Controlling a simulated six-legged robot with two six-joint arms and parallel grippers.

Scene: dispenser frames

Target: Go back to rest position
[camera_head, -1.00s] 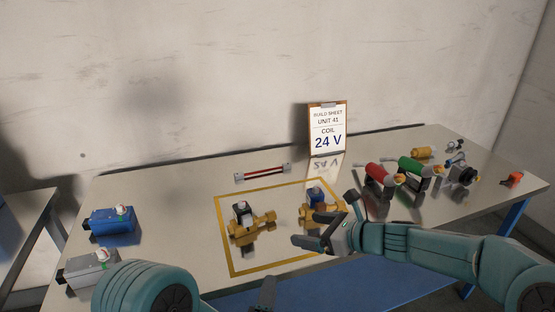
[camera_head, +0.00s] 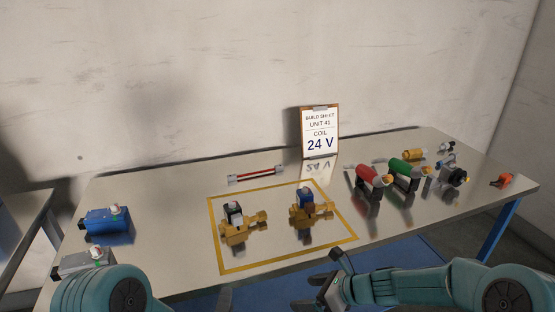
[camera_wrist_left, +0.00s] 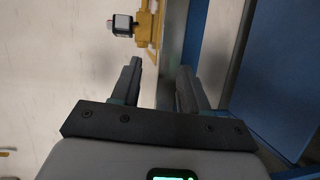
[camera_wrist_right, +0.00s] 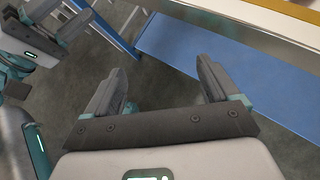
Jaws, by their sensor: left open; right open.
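My right gripper (camera_head: 318,280) is open and empty at the table's front edge, apart from the parts; its open jaws also show in the right wrist view (camera_wrist_right: 158,85). My left gripper (camera_wrist_left: 160,78) is open and empty in the left wrist view. Two brass valves stand inside the yellow outline: one with a black and white top (camera_head: 235,225), one with a blue top (camera_head: 307,208). Neither gripper touches them.
The grey table (camera_head: 150,262) holds a blue box (camera_head: 108,224) and a grey box (camera_head: 84,261) at left. Red (camera_head: 370,177) and green (camera_head: 405,172) tools stand at right. A build sheet sign (camera_head: 320,132) reads 24 V. A blue panel (camera_wrist_right: 220,65) lies below the table.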

